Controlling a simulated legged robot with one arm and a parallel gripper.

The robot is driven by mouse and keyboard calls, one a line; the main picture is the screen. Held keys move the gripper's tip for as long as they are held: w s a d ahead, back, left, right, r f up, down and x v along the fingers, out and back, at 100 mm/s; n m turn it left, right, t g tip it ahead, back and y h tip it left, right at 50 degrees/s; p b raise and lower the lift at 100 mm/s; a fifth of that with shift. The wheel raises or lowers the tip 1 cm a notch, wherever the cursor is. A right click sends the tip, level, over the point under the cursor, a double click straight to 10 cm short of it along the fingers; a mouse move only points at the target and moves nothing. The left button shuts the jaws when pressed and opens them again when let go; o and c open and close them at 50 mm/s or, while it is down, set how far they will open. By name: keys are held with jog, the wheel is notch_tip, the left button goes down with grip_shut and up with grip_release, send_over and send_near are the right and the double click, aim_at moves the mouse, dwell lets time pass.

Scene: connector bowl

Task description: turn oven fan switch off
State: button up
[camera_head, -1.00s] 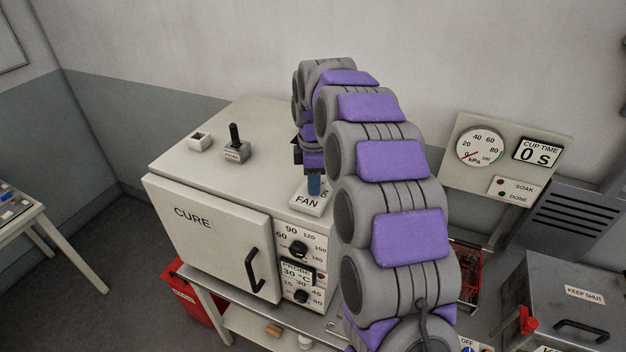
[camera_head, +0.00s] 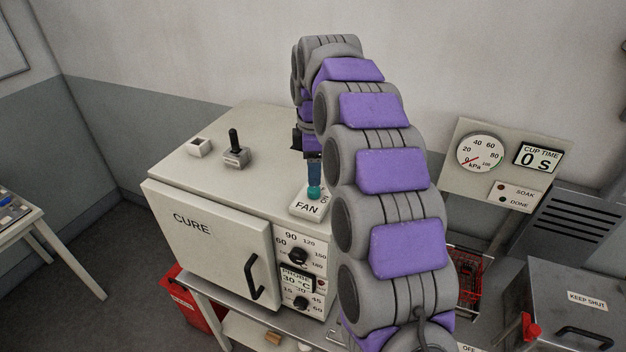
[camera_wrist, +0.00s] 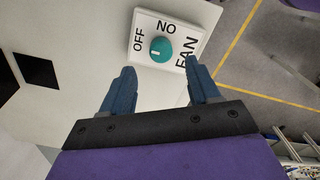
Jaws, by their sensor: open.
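The fan switch is a teal round knob (camera_head: 314,192) on a white plate (camera_head: 300,207) marked FAN, on the oven's (camera_head: 190,160) top near its front right. In the wrist view the knob (camera_wrist: 161,48) sits by the OFF and ON labels, with a short pale mark on its face; I cannot tell surely which label it points to. My gripper (camera_head: 314,172) points down just above the knob. In the wrist view my gripper (camera_wrist: 160,67) is open, its blue fingers apart on either side below the knob, with nothing between them.
A black lever switch (camera_head: 235,145) and a small white box (camera_head: 200,147) stand on the oven top to the left. The oven door (camera_head: 215,235) is shut. A gauge panel (camera_head: 500,165) and a grey lidded box (camera_head: 570,310) are on the right.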

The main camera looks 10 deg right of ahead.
aim_at(313, 188)
notch_tip(313, 188, up, 12)
jog(key=p, duration=0.5)
jog(key=shift+f, duration=0.25)
